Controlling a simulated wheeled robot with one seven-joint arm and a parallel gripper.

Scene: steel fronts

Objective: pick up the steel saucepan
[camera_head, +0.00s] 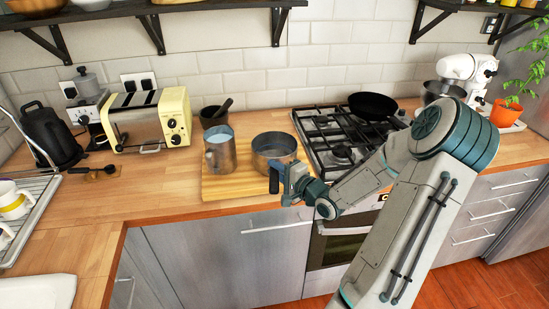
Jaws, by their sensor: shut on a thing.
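The steel saucepan (271,146) is a round, open metal pan with a dark handle (274,182) pointing toward the counter's front edge. It is on or just above the right part of a wooden board (222,189); I cannot tell whether it touches the board. My gripper (284,178) is shut on the saucepan at its handle side, just in front of the pan. The fingertips are small and partly hidden, so the exact grip point is unclear.
The gas hob (335,135) with a black frying pan (373,105) is to the right. A cream toaster (150,120) stands left. Shelves hang above.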

